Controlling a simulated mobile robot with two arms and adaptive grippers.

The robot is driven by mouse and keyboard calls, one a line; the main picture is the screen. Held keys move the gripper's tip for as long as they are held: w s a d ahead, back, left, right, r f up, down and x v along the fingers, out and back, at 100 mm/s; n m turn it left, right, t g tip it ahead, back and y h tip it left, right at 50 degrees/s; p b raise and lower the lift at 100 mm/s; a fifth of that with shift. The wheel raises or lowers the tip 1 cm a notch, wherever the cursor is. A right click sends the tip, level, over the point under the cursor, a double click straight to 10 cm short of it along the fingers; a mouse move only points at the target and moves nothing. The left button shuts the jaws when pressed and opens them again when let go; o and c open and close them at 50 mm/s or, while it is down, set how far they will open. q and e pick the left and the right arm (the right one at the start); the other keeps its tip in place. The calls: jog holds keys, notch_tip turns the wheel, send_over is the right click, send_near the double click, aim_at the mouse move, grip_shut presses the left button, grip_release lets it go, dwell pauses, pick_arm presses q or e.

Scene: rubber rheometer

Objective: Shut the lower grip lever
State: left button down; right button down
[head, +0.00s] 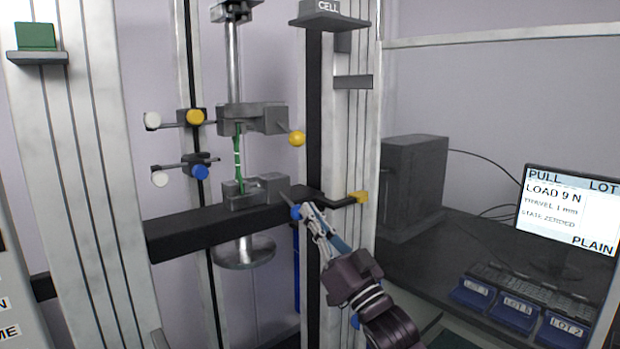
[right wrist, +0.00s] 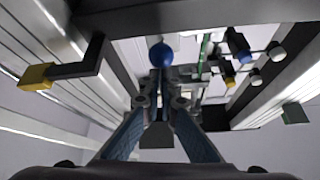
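The lower grip (head: 255,190) sits on the black crosshead (head: 190,228). Its lever ends in a blue ball (head: 296,212) at the right side of the grip. The blue ball also shows in the right wrist view (right wrist: 161,54), just beyond the fingertips. My right gripper (head: 307,212) comes up from the lower right, its fingers together and its tips beside the ball. I cannot tell whether they touch it. A green strip (head: 238,160) runs upright between the lower grip and the upper grip (head: 262,118), whose lever has a yellow ball (head: 297,138). My left gripper is out of view.
White machine columns (head: 75,150) stand on both sides. A yellow-tipped black bracket (head: 357,197) juts close to the right gripper. Yellow, blue and white knobs (head: 196,117) stick out left of the strip. A monitor (head: 568,215) and blue lot trays (head: 515,312) are at right.

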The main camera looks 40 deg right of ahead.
jog(key=v, duration=1.2)
dwell(0.5)
